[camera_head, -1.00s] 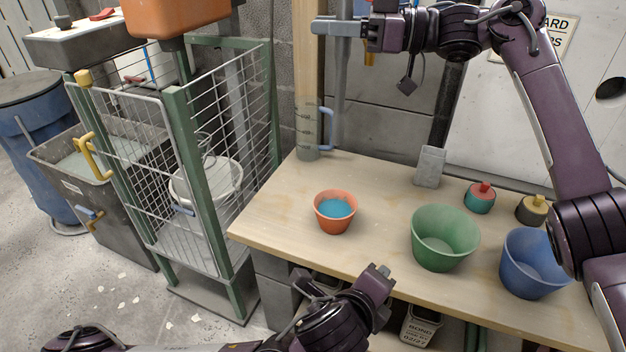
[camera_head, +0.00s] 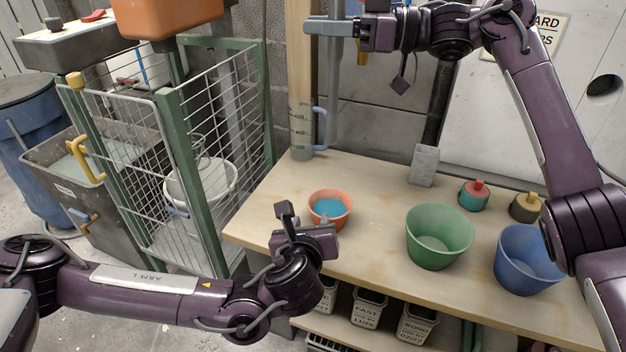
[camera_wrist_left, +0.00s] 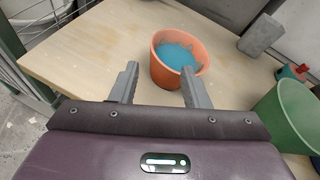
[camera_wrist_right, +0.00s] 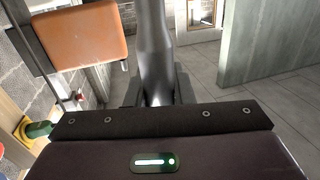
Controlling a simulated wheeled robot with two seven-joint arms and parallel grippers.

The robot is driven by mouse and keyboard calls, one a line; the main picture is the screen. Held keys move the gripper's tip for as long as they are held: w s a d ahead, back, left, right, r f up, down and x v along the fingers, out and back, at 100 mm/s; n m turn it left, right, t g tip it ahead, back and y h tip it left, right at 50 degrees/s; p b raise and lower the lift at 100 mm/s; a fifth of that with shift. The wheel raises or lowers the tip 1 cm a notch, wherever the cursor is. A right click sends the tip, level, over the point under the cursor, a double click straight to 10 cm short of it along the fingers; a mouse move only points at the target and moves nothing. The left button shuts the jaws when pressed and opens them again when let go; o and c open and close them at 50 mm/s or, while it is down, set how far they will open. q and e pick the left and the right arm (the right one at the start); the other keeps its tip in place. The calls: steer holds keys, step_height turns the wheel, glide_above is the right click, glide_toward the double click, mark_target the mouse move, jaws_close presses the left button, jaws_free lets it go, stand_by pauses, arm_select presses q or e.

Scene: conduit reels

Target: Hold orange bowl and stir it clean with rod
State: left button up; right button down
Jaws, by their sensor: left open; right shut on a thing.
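The orange bowl (camera_head: 341,215) stands upright on the wooden table and holds blue content. My left gripper (camera_head: 306,219) is open in front of the bowl, at its near left side. In the left wrist view, the bowl (camera_wrist_left: 160,72) is just beyond and between the two spread fingertips (camera_wrist_left: 160,78); nothing is gripped there. My right gripper (camera_head: 338,27) is shut on the grey rod (camera_head: 335,95), which hangs nearly upright at the back of the table. The rod's lower end is by the clear measuring jug; I cannot tell whether it is inside. The rod fills the middle of the right wrist view (camera_wrist_right: 152,50).
The measuring jug (camera_head: 301,135) with a blue handle stands at the table's back left. A green bowl (camera_head: 438,250) and a blue bowl (camera_head: 520,272) stand to the right. A grey block (camera_head: 424,166), a red-topped pot (camera_head: 474,196) and a yellow-topped pot (camera_head: 526,207) sit behind them.

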arm_select(q)
steer(key=x, duration=1)
steer(key=shift+a, duration=0.1)
steer(key=shift+s+f, duration=0.1)
jaws_close()
arm_select(e)
steer(key=shift+d+f, duration=0.1)
glide_above(333, 89)
steer(key=shift+n+t, duration=0.3)
steer(key=shift+t, duration=0.1)
steer(key=f, duration=0.2)
steer(key=w+f, duration=0.1)
steer(key=f, duration=0.1)
steer(key=shift+f, duration=0.2)
steer(key=shift+n+g, duration=0.4)
steer(key=shift+n, duration=0.2)
steer(key=s+f, duration=0.1)
steer(key=f, duration=0.2)
steer(key=s+f, duration=0.1)
steer(key=shift+s+f, duration=0.3)
arm_select(q)
steer(key=shift+a+f, duration=0.1)
steer(key=shift+f, duration=0.05)
arm_select(e)
step_height(333, 89, down, 12)
steer(key=shift+r, duration=0.15)
